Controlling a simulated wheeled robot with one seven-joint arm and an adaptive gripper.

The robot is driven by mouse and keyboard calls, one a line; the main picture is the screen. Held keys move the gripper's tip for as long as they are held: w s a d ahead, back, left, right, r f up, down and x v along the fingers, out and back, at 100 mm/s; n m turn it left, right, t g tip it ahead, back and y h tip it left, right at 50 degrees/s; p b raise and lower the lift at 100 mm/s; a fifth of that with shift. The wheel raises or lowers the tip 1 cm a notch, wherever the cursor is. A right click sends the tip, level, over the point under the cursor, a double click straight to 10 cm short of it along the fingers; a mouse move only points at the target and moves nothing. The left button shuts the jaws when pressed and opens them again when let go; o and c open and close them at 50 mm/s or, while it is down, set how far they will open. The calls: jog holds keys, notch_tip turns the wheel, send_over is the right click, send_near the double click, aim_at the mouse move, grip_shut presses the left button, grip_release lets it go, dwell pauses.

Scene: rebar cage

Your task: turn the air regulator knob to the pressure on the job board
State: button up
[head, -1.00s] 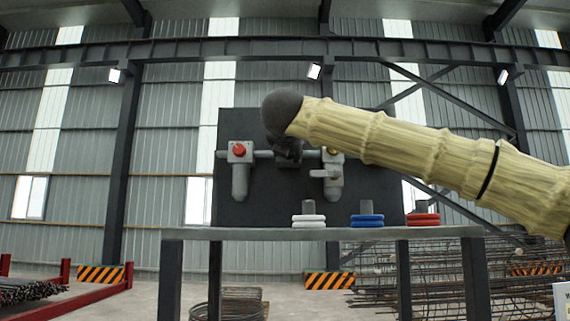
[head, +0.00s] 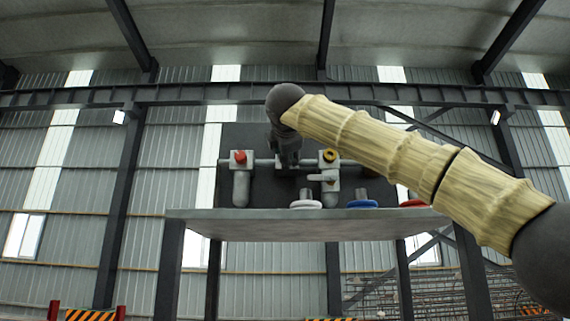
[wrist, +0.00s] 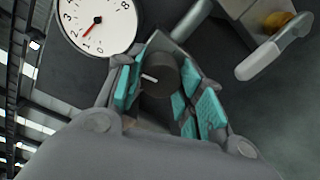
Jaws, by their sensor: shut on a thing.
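The regulator knob (wrist: 160,78) is dark and round with a white mark, in the middle of the wrist view. My gripper (wrist: 167,92) is shut on it, with teal pads on both sides. A round white gauge (wrist: 97,22) is beside it at upper left. Its red needle points toward the lower left of the dial; the exact reading is hard to tell. In the head view my gripper (head: 287,150) is at the middle of the dark panel (head: 232,138) and hides the knob and gauge. The job board is not readable in any current view.
A red-knobbed unit (head: 240,175) is left of my gripper, and a yellow-knobbed valve unit with a grey lever (head: 328,175) is right. White (head: 306,204), blue (head: 362,204) and red (head: 414,203) ringed items stand on the grey table (head: 300,226).

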jog(key=shift+w+a+f+m+b, duration=0.1)
jog(key=shift+a+f+m+b, duration=0.1)
jog(key=shift+m+b, duration=0.6)
jog(key=shift+d+r, duration=0.1)
jog(key=o, duration=0.9)
jog(key=shift+c, duration=0.2)
jog(key=shift+o, duration=0.8)
jog(key=shift+w+a, duration=0.25)
jog(key=s, duration=1.2)
jog(key=shift+s+d+r, duration=0.15)
jog(key=shift+d+r, duration=0.1)
jog(key=shift+r, duration=0.1)
